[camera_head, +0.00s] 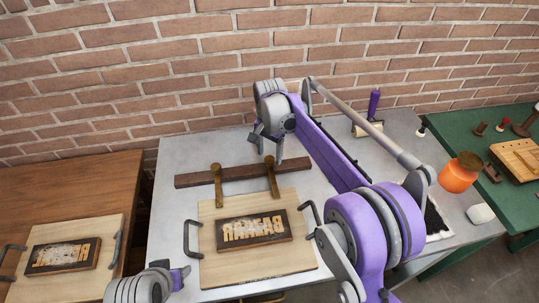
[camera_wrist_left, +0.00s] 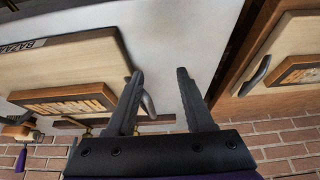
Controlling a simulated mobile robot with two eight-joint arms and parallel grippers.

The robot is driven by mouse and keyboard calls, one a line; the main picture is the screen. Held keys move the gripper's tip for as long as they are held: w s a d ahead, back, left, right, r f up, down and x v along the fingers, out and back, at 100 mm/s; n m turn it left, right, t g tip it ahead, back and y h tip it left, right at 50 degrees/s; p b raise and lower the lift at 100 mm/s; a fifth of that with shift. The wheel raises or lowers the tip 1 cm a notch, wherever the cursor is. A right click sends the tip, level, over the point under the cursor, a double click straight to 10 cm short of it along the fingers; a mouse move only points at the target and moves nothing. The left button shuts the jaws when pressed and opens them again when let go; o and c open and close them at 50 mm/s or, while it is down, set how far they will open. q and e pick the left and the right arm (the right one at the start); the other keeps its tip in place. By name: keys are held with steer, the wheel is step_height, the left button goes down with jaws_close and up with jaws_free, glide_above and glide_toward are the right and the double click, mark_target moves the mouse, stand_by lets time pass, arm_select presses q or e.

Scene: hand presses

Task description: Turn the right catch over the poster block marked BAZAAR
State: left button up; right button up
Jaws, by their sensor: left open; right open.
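The BAZAAR poster block (camera_head: 254,231), with mirrored raised letters, lies on a pale wooden board (camera_head: 212,268) with grey side handles. The block also shows in the left wrist view (camera_wrist_left: 65,101). Behind it, a dark wooden bar (camera_head: 196,180) carries two brass catches. The right catch (camera_head: 272,181) and left catch (camera_head: 217,186) both point forward toward the board. My right gripper (camera_head: 268,146) is open around or just above the back end of the right catch; contact is unclear. My left gripper (camera_head: 183,277) is open and empty, left of the board; its fingers show in the wrist view (camera_wrist_left: 162,105).
A second board (camera_head: 107,232) with another block (camera_head: 62,255) lies on the brown table at left. A purple-handled roller (camera_head: 373,108), an orange jar (camera_head: 459,173) and a white lump (camera_head: 480,214) are at right. My right arm spans the table's right half. A brick wall stands behind.

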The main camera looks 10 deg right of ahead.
arm_select(q)
steer(key=shift+w+r+p, duration=0.15)
steer(key=shift+r+p, duration=0.2)
steer(key=shift+r, duration=0.1)
arm_select(e)
step_height(320, 180, up, 9)
steer(key=shift+r, duration=0.2)
